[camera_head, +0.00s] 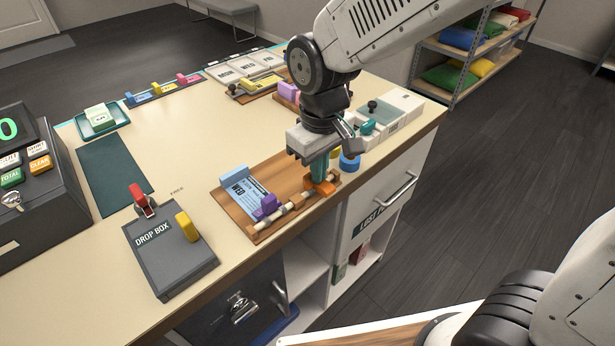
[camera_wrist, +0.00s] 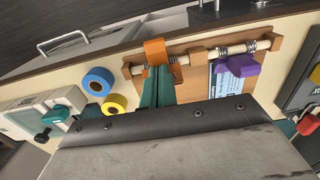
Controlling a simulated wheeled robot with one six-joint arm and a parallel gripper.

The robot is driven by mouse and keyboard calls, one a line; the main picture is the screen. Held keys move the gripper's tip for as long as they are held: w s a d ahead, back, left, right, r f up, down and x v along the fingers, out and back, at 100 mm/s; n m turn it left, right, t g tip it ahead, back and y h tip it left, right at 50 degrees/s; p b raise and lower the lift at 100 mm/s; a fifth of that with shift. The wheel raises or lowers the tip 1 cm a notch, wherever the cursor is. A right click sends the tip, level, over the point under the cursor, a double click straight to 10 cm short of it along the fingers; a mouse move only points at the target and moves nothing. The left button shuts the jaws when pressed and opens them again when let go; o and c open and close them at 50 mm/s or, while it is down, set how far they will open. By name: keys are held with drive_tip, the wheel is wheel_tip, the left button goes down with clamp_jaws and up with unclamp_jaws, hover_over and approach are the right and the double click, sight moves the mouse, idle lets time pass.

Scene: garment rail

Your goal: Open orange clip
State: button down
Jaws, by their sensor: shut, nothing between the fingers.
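The orange clip (camera_head: 325,188) sits at the right end of a wooden board (camera_head: 283,177) near the counter's front edge. A rod with metal springs runs along the board's near edge. My gripper (camera_head: 319,176) points down with its teal fingers shut and empty, right at the orange clip; I cannot tell whether they touch it. In the wrist view the fingertips (camera_wrist: 158,70) end just at the orange clip (camera_wrist: 156,50), covering part of it. A purple clip (camera_head: 265,207) sits on the rod's left part, over a blue WED ticket (camera_head: 240,197).
Blue and yellow rolls (camera_wrist: 98,80) stand close beside my gripper. A drop box (camera_head: 170,257) with red and yellow parts is at the front left. A cash register (camera_head: 25,180) is at far left. Other boards and a tray with a teal knob lie behind.

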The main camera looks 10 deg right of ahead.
sight(324, 184)
wheel_tip(324, 184, up, 8)
drive_tip(key=s, duration=0.1)
drive_tip(key=shift+d, duration=0.4)
drive_tip(key=shift+s, duration=0.15)
idle(1.1)
drive_tip(key=s+d+r+m+t, duration=0.1)
drive_tip(key=s+d+m, duration=0.5)
drive_tip(key=s+d, duration=0.8)
drive_tip(key=d+r, duration=0.1)
drive_tip(key=d, duration=0.2)
drive_tip(key=shift+r+m, duration=0.3)
drive_tip(key=shift+m, duration=0.1)
